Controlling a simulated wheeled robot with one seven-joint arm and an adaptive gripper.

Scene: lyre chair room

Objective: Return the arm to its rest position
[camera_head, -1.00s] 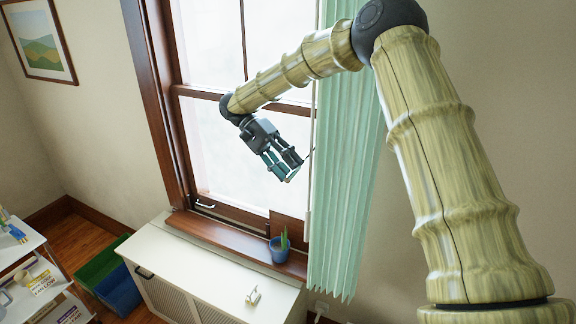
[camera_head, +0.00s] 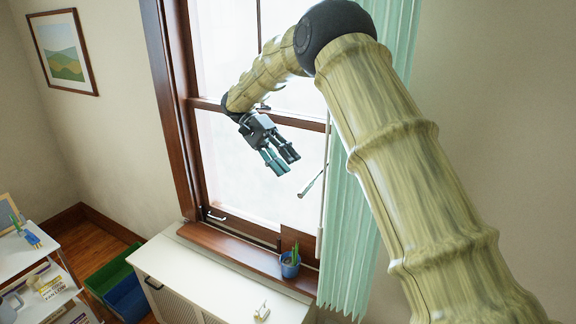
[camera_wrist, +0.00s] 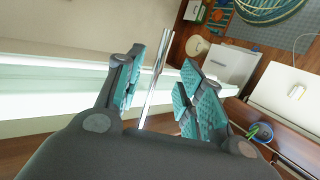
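My gripper (camera_head: 286,164) hangs in front of the window, its dark and teal fingers pointing down and right. In the wrist view its fingers (camera_wrist: 162,66) stand apart, so it is open. My arm arches from the lower right, up and over to the window.
The window (camera_head: 230,160) is behind the gripper, with a pale green curtain (camera_head: 352,230) to its right. A blue plant pot (camera_head: 289,266) stands on the sill. A white cabinet (camera_head: 185,270) is below. A white shelf (camera_head: 25,257) and green and blue bins (camera_head: 112,274) are at left.

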